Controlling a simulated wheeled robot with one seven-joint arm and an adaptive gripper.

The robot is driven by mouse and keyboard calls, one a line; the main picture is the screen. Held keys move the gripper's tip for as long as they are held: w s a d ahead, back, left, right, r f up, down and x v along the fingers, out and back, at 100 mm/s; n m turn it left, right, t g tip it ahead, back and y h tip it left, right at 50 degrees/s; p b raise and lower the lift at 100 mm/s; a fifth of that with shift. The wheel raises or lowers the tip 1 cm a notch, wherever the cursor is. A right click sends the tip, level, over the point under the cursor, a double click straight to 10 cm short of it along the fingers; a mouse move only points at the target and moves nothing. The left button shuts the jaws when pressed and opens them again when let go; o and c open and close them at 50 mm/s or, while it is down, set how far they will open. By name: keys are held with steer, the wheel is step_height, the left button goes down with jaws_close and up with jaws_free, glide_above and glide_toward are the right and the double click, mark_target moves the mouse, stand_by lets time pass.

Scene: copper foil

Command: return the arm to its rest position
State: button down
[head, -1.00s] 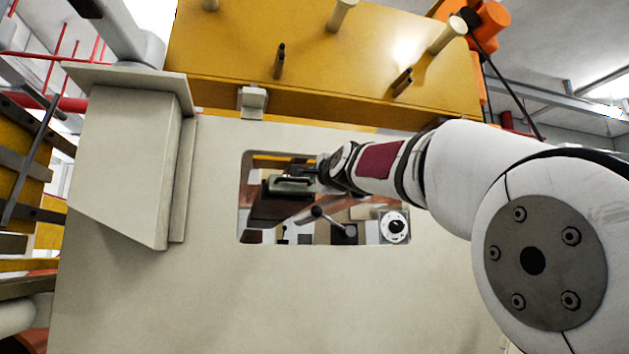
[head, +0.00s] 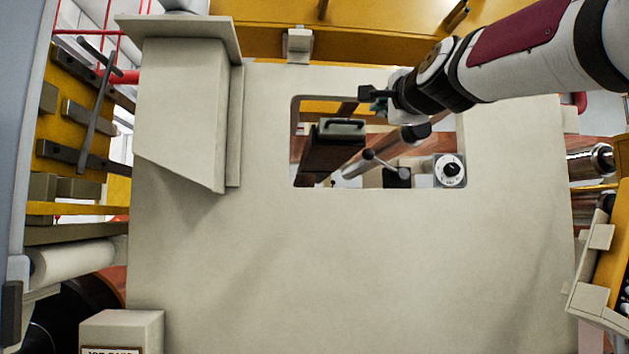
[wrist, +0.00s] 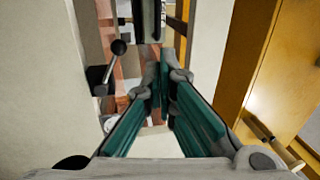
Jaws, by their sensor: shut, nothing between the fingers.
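My arm comes in from the upper right of the head view. My gripper (head: 374,100) is in front of the upper edge of a rectangular opening (head: 480,150) in a large cream panel. In the wrist view my gripper (wrist: 163,88) has its green-padded fingers together at the tips with nothing between them. It points toward the opening, with the cream wall at left. I cannot tell how far the fingertips are from the panel.
Through the opening show a dark block with a grey handle (head: 341,128), a ball-ended lever (head: 383,164) and a white dial (head: 450,170). A cream box (head: 182,115) juts out at left. A yellow surface (head: 380,30) lies above. The panel below the opening is bare.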

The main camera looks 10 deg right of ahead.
steer(key=s+a+f+n+g+p, duration=0.1)
steer(key=s+f+n+g, duration=0.3)
steer(key=f, duration=0.5)
steer(key=s+a+f+n+g+y+p, duration=0.1)
steer(key=s+f+n+g+p, duration=0.15)
steer(key=s+f, duration=0.5)
steer(key=s+a+f+n+g+p, duration=0.15)
steer(key=s+f+n, duration=0.3)
steer(key=f, duration=0.45)
steer(key=s+d+f+n+g+h+p, duration=0.1)
steer(key=s+f+n+g, duration=0.5)
steer(key=s+f, duration=1.4)
steer(key=shift+s+d+n+g+p, duration=0.35)
steer(key=shift+s+d+n+g, duration=0.05)
steer(key=shift+s+d+g, duration=0.55)
steer(key=shift+w, duration=0.1)
